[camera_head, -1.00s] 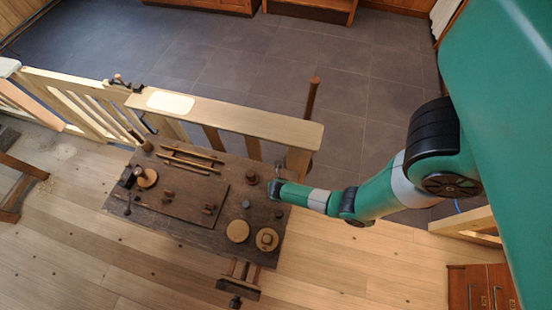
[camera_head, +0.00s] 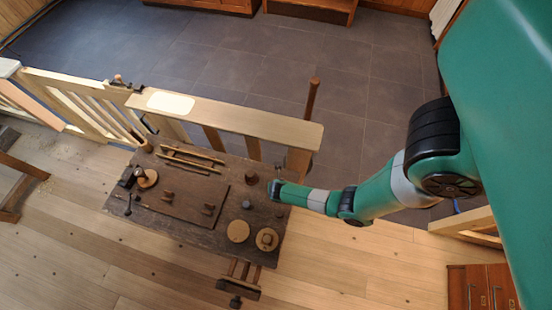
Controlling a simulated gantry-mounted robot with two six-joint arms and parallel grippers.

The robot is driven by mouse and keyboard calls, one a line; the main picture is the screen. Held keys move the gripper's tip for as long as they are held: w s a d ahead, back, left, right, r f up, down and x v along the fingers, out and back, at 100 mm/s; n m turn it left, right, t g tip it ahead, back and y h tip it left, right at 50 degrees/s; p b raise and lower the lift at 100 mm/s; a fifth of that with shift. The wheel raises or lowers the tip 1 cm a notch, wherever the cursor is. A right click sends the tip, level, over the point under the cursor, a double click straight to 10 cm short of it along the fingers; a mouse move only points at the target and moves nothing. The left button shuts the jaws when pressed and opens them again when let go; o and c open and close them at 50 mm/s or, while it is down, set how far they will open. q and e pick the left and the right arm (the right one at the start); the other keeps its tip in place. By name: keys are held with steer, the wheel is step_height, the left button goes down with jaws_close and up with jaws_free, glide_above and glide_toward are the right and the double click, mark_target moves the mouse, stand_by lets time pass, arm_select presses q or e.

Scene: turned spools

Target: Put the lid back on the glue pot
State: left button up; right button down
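A small dark brown round pot (camera_head: 252,177) stands near the back right of the workbench, close to my gripper; it may be the glue pot. A small dark grey round piece (camera_head: 246,205) lies in front of it, and another dark round piece (camera_head: 279,213) sits by the right edge. I cannot tell which of these is the lid. My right gripper (camera_head: 272,187) is over the bench's right side, just right of and in front of the brown pot. It is too small and dark to show whether it is open or holds anything. My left gripper is not in view.
The dark workbench (camera_head: 187,220) carries a flat board with small pieces, long tools at the back and a vise at the front. A pale disc (camera_head: 238,231) and a wooden round piece (camera_head: 267,239) lie at front right. A wooden railing (camera_head: 240,121) runs behind.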

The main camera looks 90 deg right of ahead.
steer(key=shift+c, duration=0.6)
jaws_free()
step_height(320, 180, up, 7)
steer(key=p, duration=0.7)
steer(key=shift+p, duration=0.35)
jaws_close()
stand_by(0.5)
stand_by(0.6)
